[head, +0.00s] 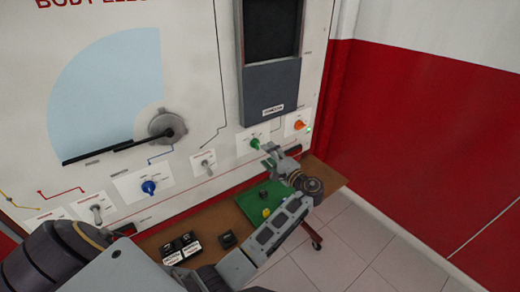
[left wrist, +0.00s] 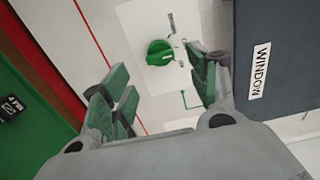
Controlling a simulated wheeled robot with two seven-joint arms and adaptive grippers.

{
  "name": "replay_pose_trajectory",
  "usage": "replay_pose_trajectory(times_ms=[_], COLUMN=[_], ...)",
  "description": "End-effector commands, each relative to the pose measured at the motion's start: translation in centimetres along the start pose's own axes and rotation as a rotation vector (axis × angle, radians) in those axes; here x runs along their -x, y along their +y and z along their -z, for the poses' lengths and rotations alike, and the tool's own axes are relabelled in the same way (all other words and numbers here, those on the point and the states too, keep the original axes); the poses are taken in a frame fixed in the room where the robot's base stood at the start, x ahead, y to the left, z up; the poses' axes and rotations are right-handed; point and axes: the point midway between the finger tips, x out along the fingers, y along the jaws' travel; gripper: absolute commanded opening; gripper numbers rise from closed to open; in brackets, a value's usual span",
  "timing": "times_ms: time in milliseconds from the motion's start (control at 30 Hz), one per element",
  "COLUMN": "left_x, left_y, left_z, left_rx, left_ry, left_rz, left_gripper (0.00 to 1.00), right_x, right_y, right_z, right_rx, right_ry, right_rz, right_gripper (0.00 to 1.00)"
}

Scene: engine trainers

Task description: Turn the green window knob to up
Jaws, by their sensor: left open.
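The green window knob (head: 255,143) sits on a white label plate on the upright trainer panel, below the grey window box (head: 271,84). In the left wrist view the green knob (left wrist: 160,52) shows ahead of my fingers, near the middle of the gap. Its exact pointing direction is hard to tell. My left gripper (head: 267,154) is just in front of the knob, to its lower right in the head view. In the left wrist view the gripper (left wrist: 160,86) is open, with green finger pads apart and nothing between them. My right gripper is not seen.
An orange knob (head: 299,125) is right of the green one; a grey toggle switch (head: 205,163) and blue knob (head: 149,187) are left. Below, a wooden shelf (head: 153,242) holds a green board (head: 250,204) and black switches (head: 181,248). The window box (left wrist: 268,45) stands close right of my fingers.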

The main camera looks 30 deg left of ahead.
Motion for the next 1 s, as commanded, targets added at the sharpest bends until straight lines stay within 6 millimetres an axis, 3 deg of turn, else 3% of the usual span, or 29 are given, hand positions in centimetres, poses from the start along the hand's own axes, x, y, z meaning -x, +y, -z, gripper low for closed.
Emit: replay_pose_trajectory(times_ms=[200,500,700,900,1000], left_x=[-3.0,-5.7,-6.1,-6.1,-6.1], left_y=[0.0,0.1,0.0,0.0,0.0], left_z=[0.0,0.0,0.0,0.0,0.0], left_rx=[-0.001,-0.001,-0.001,-0.001,-0.001], left_ry=[-0.002,0.000,0.001,0.001,0.001], left_rz=[0.001,0.000,-0.001,-0.001,-0.001], left_gripper=[0.60,0.60,0.60,0.60,0.48], right_x=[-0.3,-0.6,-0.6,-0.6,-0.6], right_y=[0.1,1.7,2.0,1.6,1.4], right_z=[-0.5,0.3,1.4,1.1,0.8], right_rx=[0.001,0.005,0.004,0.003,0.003], right_ry=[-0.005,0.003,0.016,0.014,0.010], right_rz=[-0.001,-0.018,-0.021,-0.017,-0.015], right_gripper=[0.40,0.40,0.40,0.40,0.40])
